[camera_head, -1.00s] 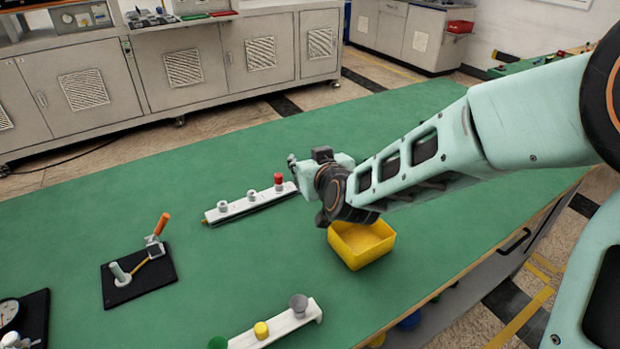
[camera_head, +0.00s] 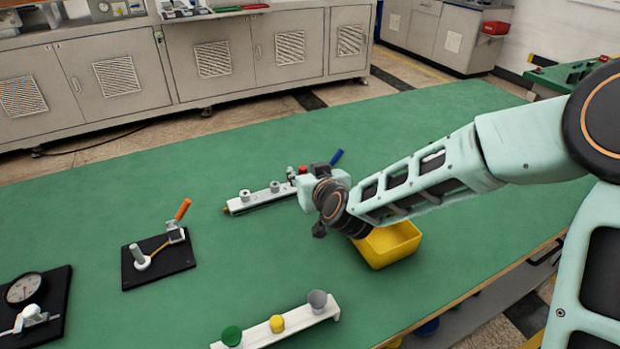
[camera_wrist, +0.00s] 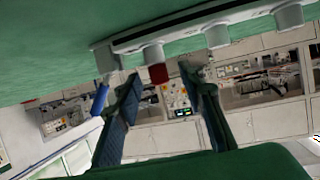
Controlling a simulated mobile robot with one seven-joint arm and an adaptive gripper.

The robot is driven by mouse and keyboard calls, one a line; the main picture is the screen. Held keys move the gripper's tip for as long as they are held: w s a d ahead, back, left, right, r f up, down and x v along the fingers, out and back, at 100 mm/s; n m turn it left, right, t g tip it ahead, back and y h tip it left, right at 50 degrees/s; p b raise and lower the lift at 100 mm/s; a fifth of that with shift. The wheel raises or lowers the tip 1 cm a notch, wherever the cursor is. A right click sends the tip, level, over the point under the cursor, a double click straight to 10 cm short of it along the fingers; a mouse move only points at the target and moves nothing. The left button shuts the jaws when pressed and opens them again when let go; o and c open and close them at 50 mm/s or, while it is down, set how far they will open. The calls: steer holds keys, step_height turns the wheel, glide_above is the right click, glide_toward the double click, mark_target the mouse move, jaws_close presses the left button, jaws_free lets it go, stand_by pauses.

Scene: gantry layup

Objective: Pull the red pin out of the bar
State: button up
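The white bar (camera_head: 262,198) lies on the green table in the head view, with upright pegs along it. The red pin (camera_head: 303,170) stands at its right end, partly hidden by my gripper (camera_head: 296,178). In the wrist view the scene is upside down: the bar (camera_wrist: 195,22) crosses the top, and the red pin (camera_wrist: 158,74) shows between the two fingers of my gripper (camera_wrist: 160,77). The fingers are apart, with gaps on both sides of the pin's red cap. The pin is still in the bar.
A blue handle-like piece (camera_head: 337,156) lies just behind my gripper. A yellow bin (camera_head: 388,247) stands below my forearm. A second white bar (camera_head: 275,330) with coloured pegs is in front, and a black plate (camera_head: 150,268) with an orange-handled clamp is at left.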

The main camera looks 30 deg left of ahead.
steer(key=shift+x, duration=1.15)
steer(key=shift+c, duration=0.3)
jaws_close()
